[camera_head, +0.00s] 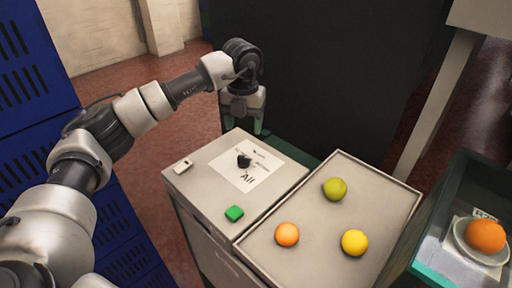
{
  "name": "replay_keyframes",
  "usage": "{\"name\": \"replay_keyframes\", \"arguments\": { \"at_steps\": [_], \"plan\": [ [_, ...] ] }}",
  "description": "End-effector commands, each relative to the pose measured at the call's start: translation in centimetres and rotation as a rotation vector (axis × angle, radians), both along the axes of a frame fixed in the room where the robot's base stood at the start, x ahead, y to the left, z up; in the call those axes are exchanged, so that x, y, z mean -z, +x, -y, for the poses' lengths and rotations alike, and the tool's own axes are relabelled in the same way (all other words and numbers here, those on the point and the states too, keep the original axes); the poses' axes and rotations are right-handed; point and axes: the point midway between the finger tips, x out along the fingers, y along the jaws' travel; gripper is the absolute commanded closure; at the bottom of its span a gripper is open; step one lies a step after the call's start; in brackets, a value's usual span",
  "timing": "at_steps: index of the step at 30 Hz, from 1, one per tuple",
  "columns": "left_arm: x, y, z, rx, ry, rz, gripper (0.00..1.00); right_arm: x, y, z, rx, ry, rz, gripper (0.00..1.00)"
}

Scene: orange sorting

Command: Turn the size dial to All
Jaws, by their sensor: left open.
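The size dial (243,161) is a small black knob on a white label sheet (264,161) on top of the grey control box (205,187). The word "All" is printed in large letters on the near side of the dial. Smaller print lies on the far side and is too small to read. Which way the knob points is not clear. My left gripper (243,124) hangs fingers down beyond the far edge of the box, apart from the dial. It is open, with nothing seen between its fingers. My right gripper is out of view.
A green button (234,213) and a small pale switch (183,166) are on the box top. Beside it, a grey tray (315,225) holds a green fruit (335,189), an orange (287,234) and a yellow fruit (354,242). A teal crate (436,273) stands right, blue crates (122,225) left.

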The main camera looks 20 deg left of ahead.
Motion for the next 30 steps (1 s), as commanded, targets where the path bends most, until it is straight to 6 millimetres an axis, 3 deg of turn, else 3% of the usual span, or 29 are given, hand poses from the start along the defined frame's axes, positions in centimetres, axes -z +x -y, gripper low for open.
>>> {"name": "replay_keyframes", "arguments": {
  "at_steps": [5,11,18,30],
  "plan": [
    [2.1,-0.1,-0.1,-0.001,0.002,-0.005,0.36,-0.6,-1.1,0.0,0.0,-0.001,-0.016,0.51],
    [5.9,-0.1,0.0,-0.001,0.001,-0.005,0.36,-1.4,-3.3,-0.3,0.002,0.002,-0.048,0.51],
    [9.5,-0.1,0.0,0.0,-0.001,-0.003,0.36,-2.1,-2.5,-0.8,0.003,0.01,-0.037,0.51],
    [10.6,-0.1,0.0,0.001,-0.001,-0.001,0.36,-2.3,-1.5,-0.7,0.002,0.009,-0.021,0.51]
  ]
}}
